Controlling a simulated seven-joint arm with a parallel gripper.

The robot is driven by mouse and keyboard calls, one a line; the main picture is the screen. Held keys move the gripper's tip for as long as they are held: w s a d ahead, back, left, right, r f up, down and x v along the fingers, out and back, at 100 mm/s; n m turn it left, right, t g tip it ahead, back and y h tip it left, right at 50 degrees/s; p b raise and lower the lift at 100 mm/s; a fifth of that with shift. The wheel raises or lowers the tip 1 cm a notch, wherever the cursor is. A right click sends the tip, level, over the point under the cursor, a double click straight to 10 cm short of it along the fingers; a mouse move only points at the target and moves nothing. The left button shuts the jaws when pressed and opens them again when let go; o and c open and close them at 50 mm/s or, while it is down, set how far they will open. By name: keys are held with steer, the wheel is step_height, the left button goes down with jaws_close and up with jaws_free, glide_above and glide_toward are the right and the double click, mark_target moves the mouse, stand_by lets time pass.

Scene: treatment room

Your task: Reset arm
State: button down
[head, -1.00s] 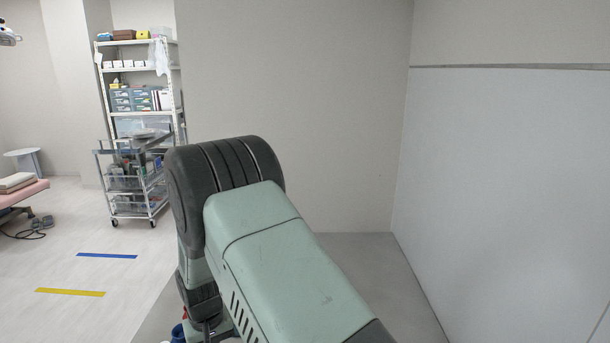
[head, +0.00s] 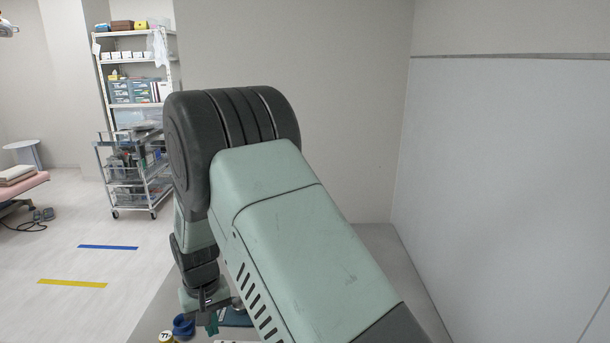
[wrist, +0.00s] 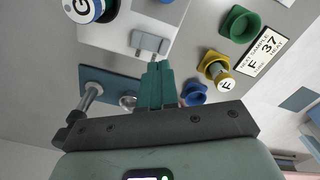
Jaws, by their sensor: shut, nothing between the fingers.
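My gripper (wrist: 157,85) shows in the wrist view with its two green fingers together and nothing between them. It points toward a grey table surface (wrist: 45,45) with several items on it. In the head view my arm fills the middle, and the gripper (head: 212,322) is small and partly hidden at the lower left of the arm. The fingers appear apart from the items, but their exact height above the table is hard to tell.
A trolley (head: 133,180) stands behind; a wall is at right.

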steer(key=shift+r, duration=0.4)
steer(key=s+d+r+m+t, duration=0.1)
steer(key=s+d+r, duration=0.1)
steer(key=d+r, duration=0.9)
steer(key=s+d+r+m+t, duration=0.15)
steer(key=d+r, duration=0.55)
steer(key=r, duration=0.7)
steer(key=s+d+r+m+t, duration=0.1)
steer(key=s+d+r, duration=0.2)
steer(key=s+d, duration=0.3)
steer(key=s+d+r+m+t, duration=0.2)
steer(key=s+d+r, duration=0.2)
steer(key=s+d, duration=0.3)
steer(key=s, duration=0.4)
steer(key=shift+s+d, duration=0.15)
steer(key=shift+s, duration=0.25)
